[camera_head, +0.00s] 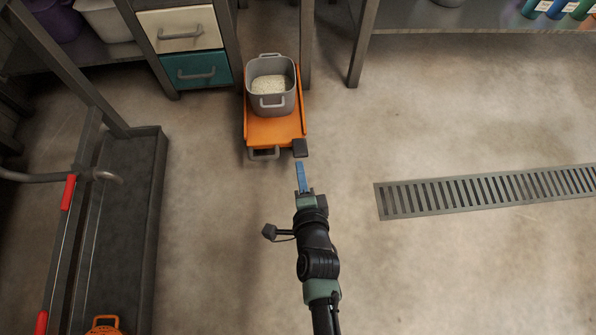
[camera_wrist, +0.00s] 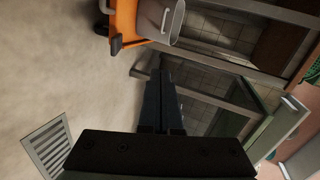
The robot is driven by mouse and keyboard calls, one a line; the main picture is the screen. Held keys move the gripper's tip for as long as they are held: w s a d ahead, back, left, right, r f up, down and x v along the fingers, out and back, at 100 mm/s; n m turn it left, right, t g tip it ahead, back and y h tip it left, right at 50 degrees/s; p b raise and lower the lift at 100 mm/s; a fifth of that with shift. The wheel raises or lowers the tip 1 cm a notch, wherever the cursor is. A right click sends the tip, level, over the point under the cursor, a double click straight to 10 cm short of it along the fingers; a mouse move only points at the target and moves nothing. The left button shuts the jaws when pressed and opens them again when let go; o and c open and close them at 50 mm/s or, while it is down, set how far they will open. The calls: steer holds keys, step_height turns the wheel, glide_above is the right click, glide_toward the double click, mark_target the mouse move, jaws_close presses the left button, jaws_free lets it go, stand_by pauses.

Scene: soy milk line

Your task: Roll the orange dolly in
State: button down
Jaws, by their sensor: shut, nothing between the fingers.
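The orange dolly (camera_head: 275,133) stands on the floor between two table legs, its front end sticking out. A grey two-handled bin (camera_head: 273,101) of pale grains (camera_head: 269,84) sits on it. A grey handle (camera_head: 264,154) and a black pad (camera_head: 299,147) are at the dolly's front edge. My gripper (camera_head: 302,176) is shut and empty, its blue fingers pointing at the black pad, apart from it as far as I can tell. In the wrist view the shut fingers (camera_wrist: 160,88) show below the orange dolly (camera_wrist: 124,22) and the bin (camera_wrist: 161,20).
A drawer unit (camera_head: 187,45) stands left of the dolly, and table legs (camera_head: 306,45) flank it. A dark trough-like frame (camera_head: 139,225) is at left. A floor drain grate (camera_head: 490,190) lies at right. The floor around my arm is clear.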

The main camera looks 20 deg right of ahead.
steer(key=s+f+m+g+b, duration=0.15)
steer(key=s+f, duration=0.25)
steer(key=f, duration=0.4)
steer(key=b, duration=0.9)
glide_toward(301, 155)
steer(key=shift+t, duration=0.25)
steer(key=x, duration=0.3)
steer(key=f+x, duration=0.1)
steer(key=x, duration=0.2)
steer(key=shift+s, duration=0.2)
steer(key=shift+w, duration=0.35)
steer(key=shift+d, duration=0.1)
steer(key=shift+w, duration=0.1)
